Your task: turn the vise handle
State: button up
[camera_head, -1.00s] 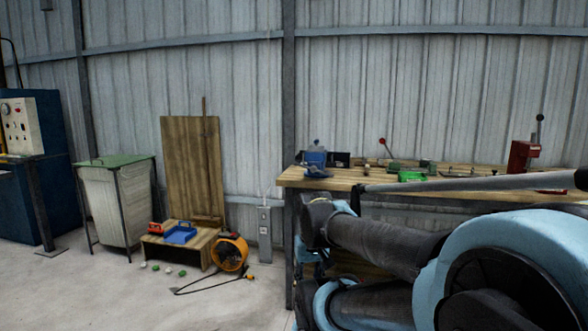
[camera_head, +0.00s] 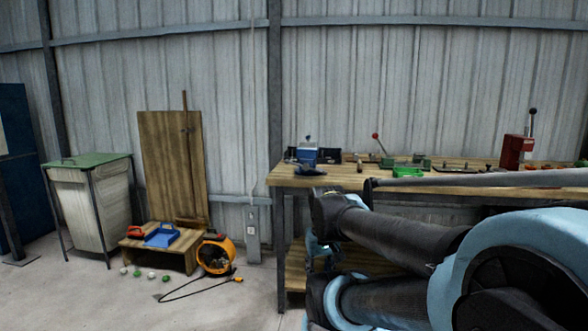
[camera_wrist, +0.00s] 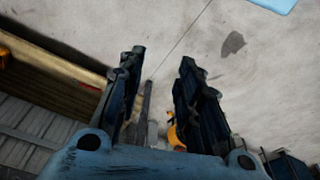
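A blue vise-like object (camera_head: 307,156) stands at the left end of the wooden workbench (camera_head: 285,178) in the head view. A dark blue part juts toward the bench's front edge. Its handle is too small to make out for certain. My gripper shows in the wrist view with its two dark fingers (camera_wrist: 162,60) spread apart and nothing between them. It points toward the concrete floor, away from the vise. In the head view my arm is folded low in front of the bench, and the gripper is mostly hidden behind it.
A red press (camera_head: 515,150), a red-knobbed lever (camera_head: 380,144) and a green tray (camera_head: 407,172) are on the bench. A low wooden stand (camera_head: 175,255), an orange round fan-like object (camera_head: 216,256) and small balls lie left. A green-topped bin (camera_head: 92,205) stands farther left. Floor ahead is mostly clear.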

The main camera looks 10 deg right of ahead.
aim_at(295, 164)
jog(key=w+d+r+n+t+h, duration=0.1)
jog(key=w+d+r+h, duration=0.1)
jog(key=w+r, duration=0.35)
jog(key=w+d+r+n+t+h, duration=0.1)
jog(key=w+r+h, duration=0.15)
jog(key=w, duration=0.65)
jog(key=w+d+r+n+t+h, duration=0.1)
jog(key=w+d+r+h, duration=0.2)
jog(key=w, duration=0.4)
jog(key=w+a+r+n+t+h, duration=0.2)
jog(key=w+a+r+t, duration=0.2)
jog(key=w+a, duration=0.5)
jog(key=w+a+r+n+t+h, duration=0.1)
jog(key=w+a+r+n+t, duration=0.1)
jog(key=w+a+r+t, duration=0.65)
jog(key=w+d+f+g, duration=0.1)
jog(key=w+d, duration=0.3)
jog(key=w, duration=0.1)
jog(key=w+d+f+g, duration=0.2)
jog(key=w+d, duration=0.2)
jog(key=w, duration=0.1)
jog(key=w+d+f+g, duration=0.2)
jog(key=w+d, duration=0.2)
jog(key=w, duration=0.2)
jog(key=shift+d+f, duration=0.1)
jog(key=shift+f, duration=0.15)
grip_shut()
